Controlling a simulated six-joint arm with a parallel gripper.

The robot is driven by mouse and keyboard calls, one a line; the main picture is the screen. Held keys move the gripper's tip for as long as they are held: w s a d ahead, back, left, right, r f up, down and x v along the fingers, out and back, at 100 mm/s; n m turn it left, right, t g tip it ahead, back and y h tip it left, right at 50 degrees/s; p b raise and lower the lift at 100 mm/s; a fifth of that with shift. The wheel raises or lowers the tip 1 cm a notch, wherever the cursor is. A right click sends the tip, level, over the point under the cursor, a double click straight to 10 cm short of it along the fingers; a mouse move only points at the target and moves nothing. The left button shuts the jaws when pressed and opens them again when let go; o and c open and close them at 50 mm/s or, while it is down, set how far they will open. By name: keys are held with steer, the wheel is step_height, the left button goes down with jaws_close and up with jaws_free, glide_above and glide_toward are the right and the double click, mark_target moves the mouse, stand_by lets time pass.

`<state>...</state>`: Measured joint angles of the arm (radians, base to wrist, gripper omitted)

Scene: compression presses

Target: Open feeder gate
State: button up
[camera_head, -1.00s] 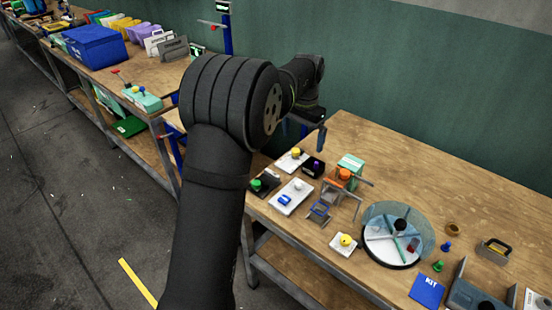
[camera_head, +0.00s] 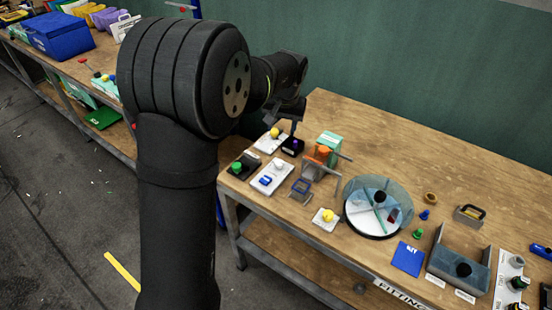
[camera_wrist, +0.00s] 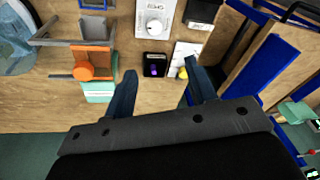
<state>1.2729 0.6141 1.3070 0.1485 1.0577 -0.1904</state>
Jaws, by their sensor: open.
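No part is labelled as a feeder gate, so I cannot tell for sure which one it is. An orange block with a round knob (camera_head: 318,154) stands by a teal box (camera_head: 329,141) and a grey bar frame (camera_head: 335,181). In the wrist view the orange block (camera_wrist: 93,63) is left of my left finger, apart from it. A round drum with a clear rim and dividers (camera_head: 378,205) stands to its right; its edge shows in the wrist view (camera_wrist: 12,52). My gripper (camera_wrist: 160,82) is open and empty, over the table's back edge. In the head view my gripper (camera_head: 294,112) is partly hidden.
A black box with a purple button (camera_wrist: 155,65) shows between my fingers, with a white plate with a yellow knob (camera_wrist: 184,66) beside it. A blue card (camera_head: 408,258) and a grey tray (camera_head: 459,265) lie at right. Bare tabletop (camera_head: 400,150) lies toward the wall.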

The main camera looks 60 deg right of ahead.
mark_target(279, 162)
steer(key=s+a+f+n+t+h, duration=0.1)
steer(key=s+a+n+h, duration=0.1)
steer(key=s+a+n, duration=0.15)
steer(key=shift+n, duration=0.35)
steer(key=x, duration=1.8)
steer(key=shift+w+d+r, duration=0.1)
steer(key=shift+w+r, duration=0.05)
steer(key=shift+w, duration=0.2)
steer(key=c, duration=1)
